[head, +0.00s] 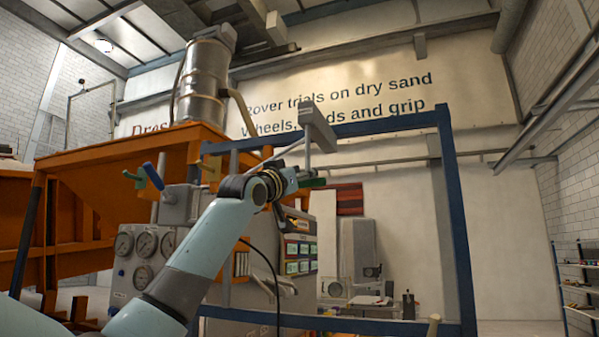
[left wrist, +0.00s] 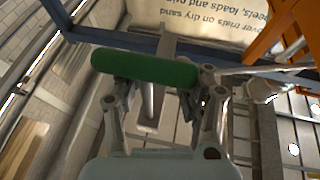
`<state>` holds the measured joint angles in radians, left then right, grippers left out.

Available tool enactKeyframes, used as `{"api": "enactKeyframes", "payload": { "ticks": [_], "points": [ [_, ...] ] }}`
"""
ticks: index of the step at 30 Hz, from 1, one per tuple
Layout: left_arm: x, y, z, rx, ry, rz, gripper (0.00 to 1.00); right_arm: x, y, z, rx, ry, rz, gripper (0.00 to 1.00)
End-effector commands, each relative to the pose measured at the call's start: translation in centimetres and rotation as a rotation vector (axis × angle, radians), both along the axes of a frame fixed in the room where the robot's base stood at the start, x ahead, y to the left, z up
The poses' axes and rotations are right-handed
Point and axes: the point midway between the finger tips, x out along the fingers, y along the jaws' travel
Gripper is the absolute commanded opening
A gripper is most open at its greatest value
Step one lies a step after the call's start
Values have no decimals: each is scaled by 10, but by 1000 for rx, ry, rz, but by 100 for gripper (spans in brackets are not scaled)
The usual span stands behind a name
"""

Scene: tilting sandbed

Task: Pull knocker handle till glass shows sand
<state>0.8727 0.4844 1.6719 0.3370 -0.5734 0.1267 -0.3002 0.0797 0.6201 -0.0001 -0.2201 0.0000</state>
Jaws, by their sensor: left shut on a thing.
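A grey block (head: 318,127) on a thin post stands just above the gripper. I cannot make out a glass with sand in it. My right gripper is in neither view.
A blue frame (head: 455,220) stands around and behind my arm. A steel drum (head: 203,82) sits above an orange hopper (head: 100,170) at left. A panel with gauges (head: 146,243) and several coloured levers (head: 152,176) is close beside my forearm. Shelves (head: 577,275) stand far right.

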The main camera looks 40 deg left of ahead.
Motion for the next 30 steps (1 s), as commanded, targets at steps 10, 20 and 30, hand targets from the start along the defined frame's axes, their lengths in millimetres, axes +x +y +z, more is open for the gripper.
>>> {"api": "enactKeyframes", "payload": {
  "ticks": [10, 20, 30],
  "points": [
    [2, -5, -20, -18, 12, -17, 0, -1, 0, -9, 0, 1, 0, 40],
    [2, -4, -20, -14, 13, -13, 78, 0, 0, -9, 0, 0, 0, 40],
    [1, -2, -16, -7, 7, -7, 100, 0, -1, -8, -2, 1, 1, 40]
  ]
}}
